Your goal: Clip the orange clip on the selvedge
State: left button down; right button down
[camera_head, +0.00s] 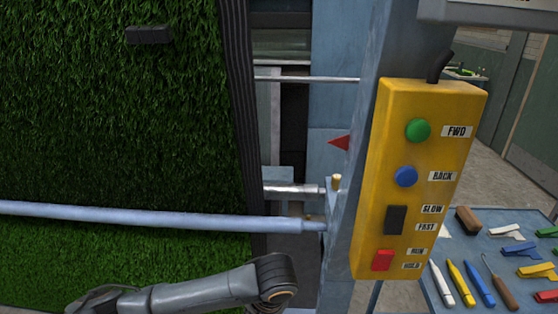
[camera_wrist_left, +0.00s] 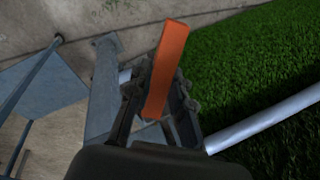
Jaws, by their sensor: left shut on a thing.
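An orange clip (camera_wrist_left: 168,68) is held between the fingers of my left gripper (camera_wrist_left: 160,88) in the left wrist view. It points up and away from the gripper, slightly tilted. The selvedge (camera_head: 238,90) is the black ribbed strip down the right edge of the green turf (camera_head: 110,110) in the head view. I cannot make out the selvedge clearly there. The head view shows part of my arm at the bottom, but not the left gripper's fingers. My right gripper is not in view.
A pale blue bar (camera_head: 150,216) crosses in front of the turf. A yellow control box (camera_head: 418,180) with buttons stands to the right, with a red pointer (camera_head: 340,142) beside it. A blue table (camera_head: 450,225) at the right holds several clips and pens.

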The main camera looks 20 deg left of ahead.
pick_arm(q)
jog(key=shift+w+r, duration=0.35)
jog(key=shift+w, duration=0.1)
jog(key=w+r+m+t+y, duration=0.2)
jog(key=w+r+m+t, duration=0.8)
jog(key=w+r+t, duration=0.6)
notch_tip(320, 180, up, 16)
jog(key=d+m+t, duration=0.1)
jog(key=d+t, duration=0.1)
jog(key=t, duration=0.1)
jog(key=p+x, duration=0.1)
jog(key=x, duration=1)
jog(key=shift+a+r+y, duration=0.25)
jog(key=shift+r+y, duration=0.05)
jog(key=shift+r, duration=0.1)
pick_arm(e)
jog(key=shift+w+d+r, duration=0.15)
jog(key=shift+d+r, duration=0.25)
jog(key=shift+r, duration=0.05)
